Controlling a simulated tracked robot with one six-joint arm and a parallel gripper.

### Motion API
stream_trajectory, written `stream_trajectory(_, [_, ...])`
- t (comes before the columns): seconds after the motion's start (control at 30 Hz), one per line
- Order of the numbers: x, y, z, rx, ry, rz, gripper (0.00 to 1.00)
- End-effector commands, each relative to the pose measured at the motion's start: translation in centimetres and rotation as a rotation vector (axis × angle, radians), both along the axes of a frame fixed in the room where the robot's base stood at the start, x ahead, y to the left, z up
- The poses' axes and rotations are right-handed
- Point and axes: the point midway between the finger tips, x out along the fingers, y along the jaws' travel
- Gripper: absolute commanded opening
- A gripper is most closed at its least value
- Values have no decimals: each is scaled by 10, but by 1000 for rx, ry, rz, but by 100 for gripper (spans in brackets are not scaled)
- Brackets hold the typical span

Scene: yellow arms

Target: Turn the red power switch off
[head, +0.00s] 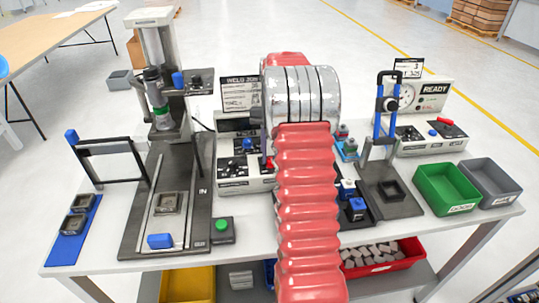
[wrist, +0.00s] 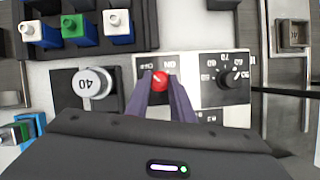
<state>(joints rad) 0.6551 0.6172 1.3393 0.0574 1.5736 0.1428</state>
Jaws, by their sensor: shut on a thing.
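The red power switch (wrist: 160,78) is a small round red knob with a light mark, set in a dark plate with small lettering above it. Its setting is too small to read surely. My gripper (wrist: 161,88) has its two dark purple fingers closed on the switch, one on each side. In the head view a small patch of red (head: 268,162) shows on the front of the grey control unit (head: 245,185), just left of my arm.
A welding fixture (head: 160,195) and a press stand (head: 385,180) flank my arm.

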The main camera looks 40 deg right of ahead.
Motion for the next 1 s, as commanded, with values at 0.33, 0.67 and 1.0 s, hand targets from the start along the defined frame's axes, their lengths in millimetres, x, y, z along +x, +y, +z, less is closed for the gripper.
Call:
stream_trajectory(0.33, [4,1,2,-3,-10,1,30])
stream_trajectory(0.67, [1,1,1,0,-3,-1,40])
stream_trajectory(1.0, [6,-5,16,0,-2,-2,40])
